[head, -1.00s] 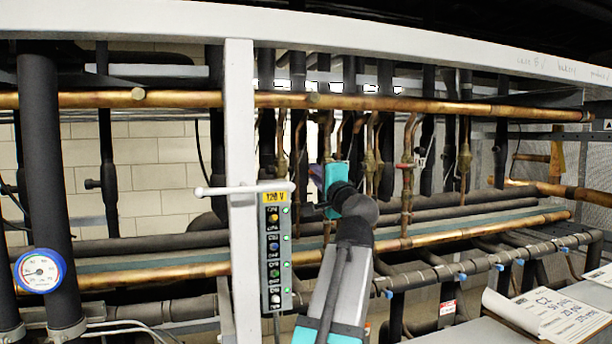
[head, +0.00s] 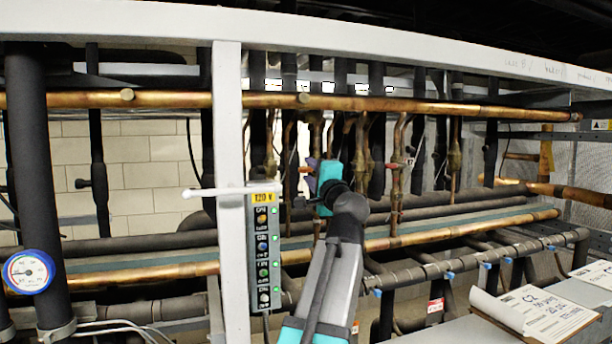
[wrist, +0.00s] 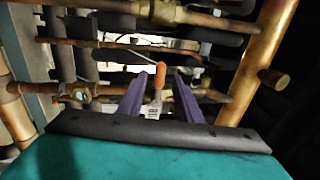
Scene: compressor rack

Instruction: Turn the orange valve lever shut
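The orange valve lever (wrist: 160,76) shows in the wrist view as a short orange grip on a pale metal stem. It lies between the two purple fingers of my gripper (wrist: 160,78), near their tips. The fingers are apart, with a gap visible on each side of the lever. In the head view my teal gripper (head: 312,172) reaches in among the copper pipes behind the rack's front rail.
A white post (head: 228,150) and a switch box (head: 263,250) with a 120 V label stand left of my arm. A long copper pipe (head: 400,104) crosses above the gripper. A dial gauge (head: 28,272) is at far left. A clipboard (head: 540,310) lies at lower right.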

